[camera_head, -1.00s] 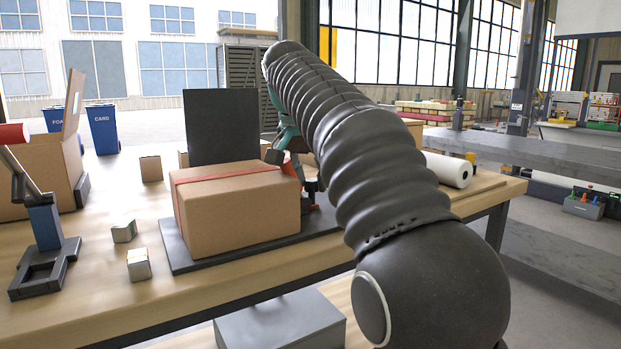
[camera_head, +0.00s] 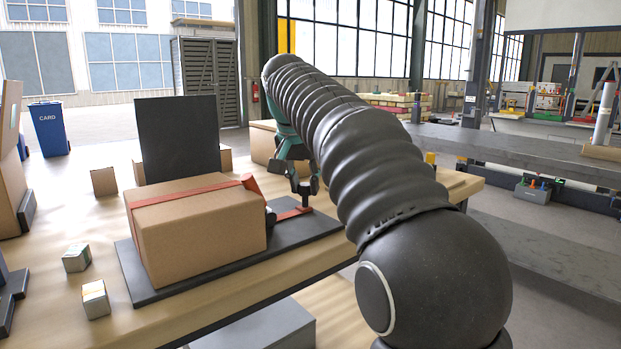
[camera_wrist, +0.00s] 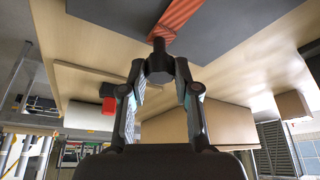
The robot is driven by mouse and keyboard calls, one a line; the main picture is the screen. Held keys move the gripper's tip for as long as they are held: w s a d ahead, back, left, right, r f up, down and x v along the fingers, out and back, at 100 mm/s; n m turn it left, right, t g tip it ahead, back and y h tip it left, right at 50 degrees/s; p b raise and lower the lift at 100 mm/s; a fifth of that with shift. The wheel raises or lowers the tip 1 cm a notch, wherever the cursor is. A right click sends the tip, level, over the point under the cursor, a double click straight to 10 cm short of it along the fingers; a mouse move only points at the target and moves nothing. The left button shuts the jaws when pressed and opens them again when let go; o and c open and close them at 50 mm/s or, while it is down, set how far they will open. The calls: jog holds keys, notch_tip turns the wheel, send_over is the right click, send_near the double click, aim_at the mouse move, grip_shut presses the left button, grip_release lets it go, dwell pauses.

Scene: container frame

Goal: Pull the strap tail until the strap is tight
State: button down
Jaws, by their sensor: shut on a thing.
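A brown cardboard box (camera_head: 205,238) sits on a dark base plate (camera_head: 318,225) on the wooden bench. A red strap (camera_head: 185,193) runs across its top, with a piece standing up at the right top edge. A dark fitting, perhaps the buckle (camera_head: 270,217), shows low at the box's right side. The strap tail (camera_head: 291,213) runs from there over the plate to my gripper (camera_head: 305,198), to the right of the box and apart from it. In the wrist view, my gripper (camera_wrist: 159,57) is shut on the end of the orange-red strap tail (camera_wrist: 180,18).
A dark upright panel (camera_head: 178,135) stands behind the box. Two small blocks (camera_head: 76,257) (camera_head: 95,298) lie on the bench to its left. Another carton (camera_head: 263,142) stands behind my gripper. My arm hides part of the bench on the right.

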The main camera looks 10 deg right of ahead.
jog(key=c, duration=0.8)
grip_release()
jog(key=shift+v, duration=6)
jog(key=shift+s, duration=0.1)
